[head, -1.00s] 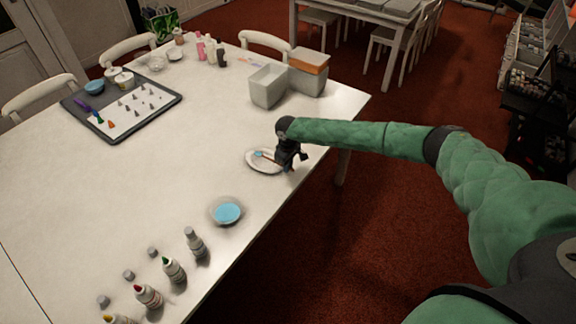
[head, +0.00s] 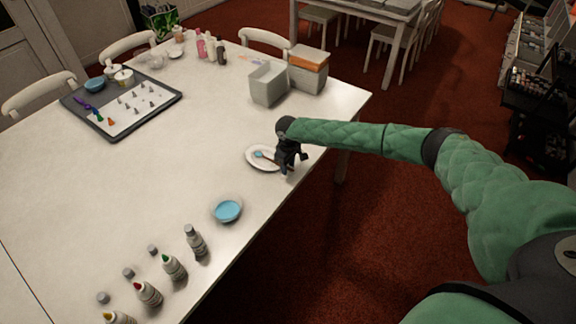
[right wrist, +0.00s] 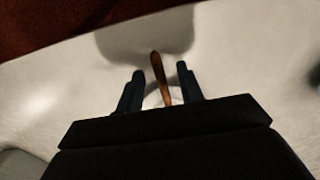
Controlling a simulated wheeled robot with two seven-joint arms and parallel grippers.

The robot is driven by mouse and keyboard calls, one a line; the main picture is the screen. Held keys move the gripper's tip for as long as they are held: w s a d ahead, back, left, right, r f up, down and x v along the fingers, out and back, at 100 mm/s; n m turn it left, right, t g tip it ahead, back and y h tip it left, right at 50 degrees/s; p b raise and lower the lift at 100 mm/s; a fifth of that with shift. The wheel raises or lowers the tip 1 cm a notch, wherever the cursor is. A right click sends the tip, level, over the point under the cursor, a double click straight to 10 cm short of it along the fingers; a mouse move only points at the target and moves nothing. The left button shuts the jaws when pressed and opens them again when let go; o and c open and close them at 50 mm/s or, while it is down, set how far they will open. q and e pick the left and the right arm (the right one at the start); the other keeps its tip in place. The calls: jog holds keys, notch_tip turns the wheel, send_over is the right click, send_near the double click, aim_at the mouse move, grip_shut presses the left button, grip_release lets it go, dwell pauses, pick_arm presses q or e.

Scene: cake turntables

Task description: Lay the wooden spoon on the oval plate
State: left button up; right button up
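The white oval plate (head: 251,163) lies on the table near its right edge. The wooden spoon (head: 270,159) rests on it, its bluish end over the plate and its brown handle reaching toward my right gripper (head: 285,173). In the right wrist view the spoon's handle (right wrist: 159,72) runs between the two spread fingers of the right gripper (right wrist: 160,88), with a gap on each side. Part of the plate (right wrist: 150,100) shows behind the handle; the spoon's other end is hidden by the gripper body. My left gripper is not in view.
A blue-filled bowl (head: 227,211) and several bottles (head: 173,267) stand nearer on the table. Grey containers (head: 268,84) stand behind the plate. A dark tray (head: 150,117) with piping tips is at the far left. The table middle is clear.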

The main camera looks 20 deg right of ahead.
jog(key=shift+r+b, duration=0.45)
jog(key=shift+r, duration=0.15)
notch_tip(320, 180, up, 5)
jog(key=shift+b, duration=1.05)
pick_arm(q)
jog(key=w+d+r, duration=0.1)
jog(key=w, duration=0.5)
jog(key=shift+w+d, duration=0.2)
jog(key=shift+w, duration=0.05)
pick_arm(e)
jog(key=shift+r, duration=0.75)
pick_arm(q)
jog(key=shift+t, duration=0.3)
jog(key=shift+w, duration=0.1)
